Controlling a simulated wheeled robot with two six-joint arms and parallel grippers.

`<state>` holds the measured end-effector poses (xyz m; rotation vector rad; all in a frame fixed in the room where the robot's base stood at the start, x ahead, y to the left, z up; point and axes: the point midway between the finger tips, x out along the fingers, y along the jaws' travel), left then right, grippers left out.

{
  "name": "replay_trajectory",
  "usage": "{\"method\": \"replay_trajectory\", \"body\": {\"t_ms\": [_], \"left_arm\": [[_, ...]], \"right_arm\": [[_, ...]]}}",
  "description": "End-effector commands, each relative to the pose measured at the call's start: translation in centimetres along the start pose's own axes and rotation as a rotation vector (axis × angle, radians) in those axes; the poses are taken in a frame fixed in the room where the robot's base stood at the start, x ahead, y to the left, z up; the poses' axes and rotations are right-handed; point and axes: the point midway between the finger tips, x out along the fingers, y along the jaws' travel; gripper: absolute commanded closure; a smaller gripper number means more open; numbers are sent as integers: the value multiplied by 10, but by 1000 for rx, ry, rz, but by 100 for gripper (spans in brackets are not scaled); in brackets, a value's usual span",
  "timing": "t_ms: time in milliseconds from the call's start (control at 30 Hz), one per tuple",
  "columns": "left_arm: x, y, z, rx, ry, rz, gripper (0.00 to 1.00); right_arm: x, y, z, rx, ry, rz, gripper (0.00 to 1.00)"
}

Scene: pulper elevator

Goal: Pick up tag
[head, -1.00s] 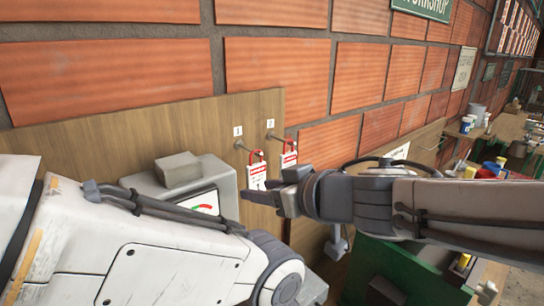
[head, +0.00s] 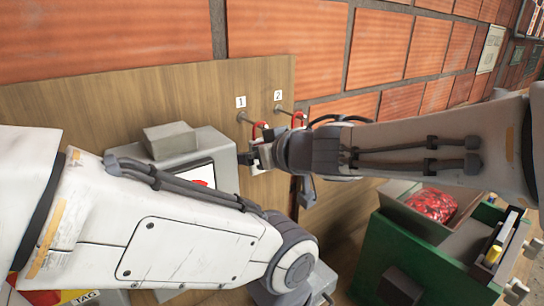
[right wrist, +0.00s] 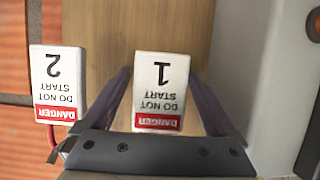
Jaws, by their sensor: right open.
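Two white danger tags with red bands hang from hooks on a wooden board (head: 90,105). Tag 1 (right wrist: 160,85) lies between the spread fingers of my right gripper (right wrist: 158,98) in the right wrist view, where it appears upside down. I cannot tell whether the fingers touch it. Tag 2 (right wrist: 58,82) hangs to the left, outside the fingers. In the head view my right gripper (head: 252,160) is at the tags and mostly hides them; only the red loop of tag 1 (head: 259,127) shows clearly. My left arm crosses the foreground, with its gripper out of view.
A grey box with a screen (head: 198,178) stands left of the right gripper. Hook 2 (head: 290,112) sticks out to the right. A green cabinet (head: 400,262) with a bin of red items (head: 432,204) is at lower right. A brick wall rises behind.

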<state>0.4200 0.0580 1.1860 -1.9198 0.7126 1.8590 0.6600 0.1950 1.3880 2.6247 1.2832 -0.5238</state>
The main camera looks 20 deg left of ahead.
Motion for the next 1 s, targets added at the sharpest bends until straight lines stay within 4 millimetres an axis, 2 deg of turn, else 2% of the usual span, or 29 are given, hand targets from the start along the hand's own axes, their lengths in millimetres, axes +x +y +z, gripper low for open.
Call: {"method": "replay_trajectory", "body": {"t_ms": [267, 367, 500, 767, 1000], "left_arm": [[1, 0, 0, 0, 0, 0, 13], [1, 0, 0, 0, 0, 0, 13], [1, 0, 0, 0, 0, 0, 13], [1, 0, 0, 0, 0, 0, 13], [-8, 0, 0, 1, 0, 0, 13]], "right_arm": [[4, 0, -1, 1, 1, 2, 7], [4, 0, -1, 1, 1, 2, 42], [4, 0, -1, 1, 1, 2, 95], [4, 0, -1, 1, 1, 1, 96], [1, 0, -8, 1, 1, 0, 96]]}}
